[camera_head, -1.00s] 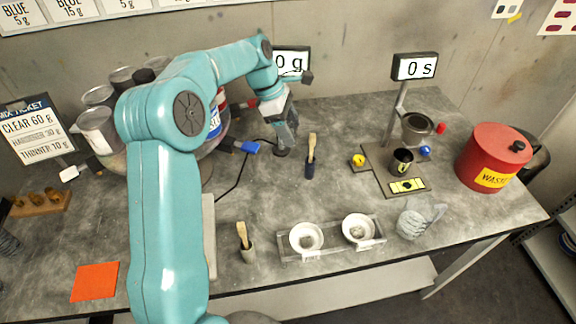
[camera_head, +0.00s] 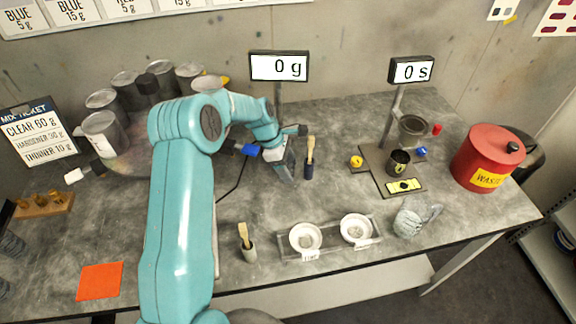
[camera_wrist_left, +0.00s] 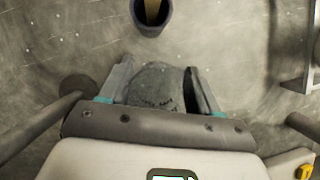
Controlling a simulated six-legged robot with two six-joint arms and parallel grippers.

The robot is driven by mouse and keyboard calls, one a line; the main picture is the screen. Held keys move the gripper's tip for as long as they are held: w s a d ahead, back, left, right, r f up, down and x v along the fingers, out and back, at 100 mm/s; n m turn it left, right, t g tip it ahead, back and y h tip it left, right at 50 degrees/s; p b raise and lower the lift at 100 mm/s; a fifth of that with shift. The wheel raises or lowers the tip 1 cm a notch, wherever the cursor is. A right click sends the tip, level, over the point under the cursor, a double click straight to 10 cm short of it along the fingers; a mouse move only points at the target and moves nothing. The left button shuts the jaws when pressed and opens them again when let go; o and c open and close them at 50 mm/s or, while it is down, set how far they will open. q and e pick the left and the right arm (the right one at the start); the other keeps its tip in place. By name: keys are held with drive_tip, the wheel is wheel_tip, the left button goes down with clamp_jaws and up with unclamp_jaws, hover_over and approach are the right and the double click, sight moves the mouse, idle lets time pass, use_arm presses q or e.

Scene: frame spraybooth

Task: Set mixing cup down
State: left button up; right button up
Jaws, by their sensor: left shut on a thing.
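My left gripper (camera_head: 284,166) is low over the middle of the bench, just left of a brush standing in a dark holder (camera_head: 309,168). In the left wrist view its two fingers (camera_wrist_left: 158,88) are closed on a grey, rounded, see-through-looking thing (camera_wrist_left: 154,85), which I take to be the mixing cup. The gripper and arm mostly hide it in the head view. I cannot tell whether its base touches the bench. The brush holder also shows ahead of the fingers in the wrist view (camera_wrist_left: 152,18). My right gripper is not in view.
A "0 g" display (camera_head: 279,66) stands behind the gripper. Two white bowls (camera_head: 306,238) sit in a clear rack in front. A second brush holder (camera_head: 248,250), a clear jug (camera_head: 410,221), a timer stand (camera_head: 377,172) and a red waste can (camera_head: 487,158) stand around.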

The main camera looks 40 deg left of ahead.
use_arm(q)
drive_tip(key=shift+s, duration=0.25)
drive_tip(key=o, duration=1)
drive_tip(key=shift+w+f, duration=0.15)
drive_tip(key=shift+w, duration=0.05)
